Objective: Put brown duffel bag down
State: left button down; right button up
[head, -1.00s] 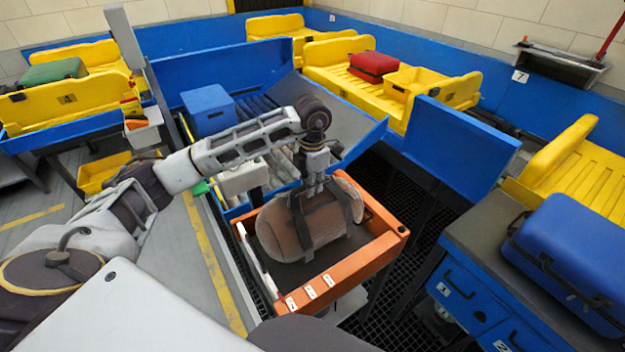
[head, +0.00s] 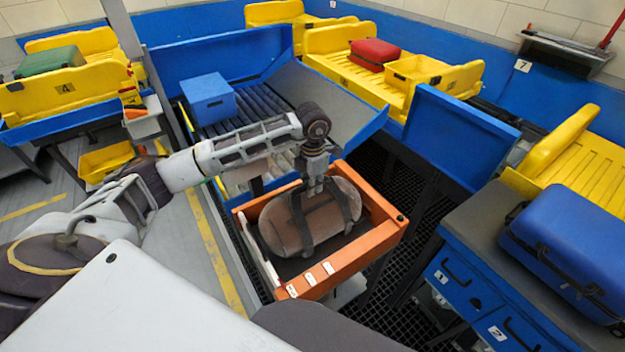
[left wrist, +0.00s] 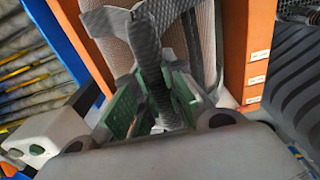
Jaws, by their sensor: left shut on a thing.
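The brown duffel bag (head: 282,225) with dark straps is inside the orange tray (head: 350,249) in the middle of the head view. My left gripper (head: 314,190) points down onto the top of the bag and is shut on its strap. In the left wrist view, the green-padded fingers (left wrist: 152,108) close around the dark strap (left wrist: 150,60), with the brown bag (left wrist: 205,30) behind and the tray wall (left wrist: 250,50) to the right. The bag's underside is hidden, so I cannot tell if it touches the tray floor. My right gripper is not in view.
A blue box (head: 208,101) sits on the roller conveyor behind the tray. A blue suitcase (head: 575,240) lies on the counter (head: 470,215) at right. Yellow trays hold a red suitcase (head: 375,54) and a green suitcase (head: 50,62).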

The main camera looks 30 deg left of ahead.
pick_arm(q)
jog(key=shift+w+f, duration=0.1)
jog(key=shift+f, duration=0.6)
jog(key=c, duration=1.5)
grip_release()
notch_tip(320, 180, up, 11)
jog(key=shift+r+b, duration=0.1)
jog(key=shift+b, duration=0.7)
jog(key=shift+r, duration=0.45)
